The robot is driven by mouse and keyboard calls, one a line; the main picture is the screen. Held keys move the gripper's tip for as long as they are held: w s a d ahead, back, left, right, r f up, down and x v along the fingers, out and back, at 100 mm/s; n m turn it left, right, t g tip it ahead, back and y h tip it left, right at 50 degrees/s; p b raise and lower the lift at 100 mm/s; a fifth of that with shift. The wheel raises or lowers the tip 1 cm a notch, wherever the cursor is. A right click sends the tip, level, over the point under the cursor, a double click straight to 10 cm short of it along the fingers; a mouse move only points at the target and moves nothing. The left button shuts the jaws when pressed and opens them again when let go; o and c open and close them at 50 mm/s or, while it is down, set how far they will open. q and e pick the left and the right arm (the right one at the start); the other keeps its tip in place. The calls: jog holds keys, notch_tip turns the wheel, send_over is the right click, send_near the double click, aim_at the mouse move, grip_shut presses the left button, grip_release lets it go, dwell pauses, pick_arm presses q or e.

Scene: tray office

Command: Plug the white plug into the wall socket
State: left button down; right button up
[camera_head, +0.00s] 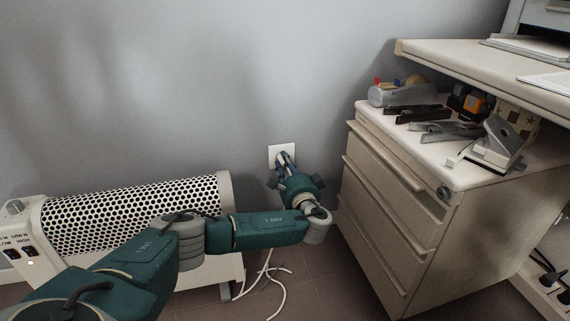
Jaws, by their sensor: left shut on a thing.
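The white wall socket (275,150) is a square plate on the grey wall, between the heater and the drawer cabinet. My left gripper (284,162) is at the socket, its fingers in front of the plate's lower part. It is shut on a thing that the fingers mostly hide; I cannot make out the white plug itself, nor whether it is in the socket. A white cord (266,284) hangs below my left wrist and lies in loops on the floor. My right gripper does not show.
A white heater with a perforated cover (130,208) stands at the left, behind my left arm. A beige drawer cabinet (400,215) stands close on the right, with a stapler, hole punch (495,145) and tape on top. A desk top (490,70) overhangs it.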

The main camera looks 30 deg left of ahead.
pick_arm(q)
jog(key=shift+r, duration=0.1)
jog(key=c, duration=1.5)
grip_release()
jog(key=shift+o, duration=0.2)
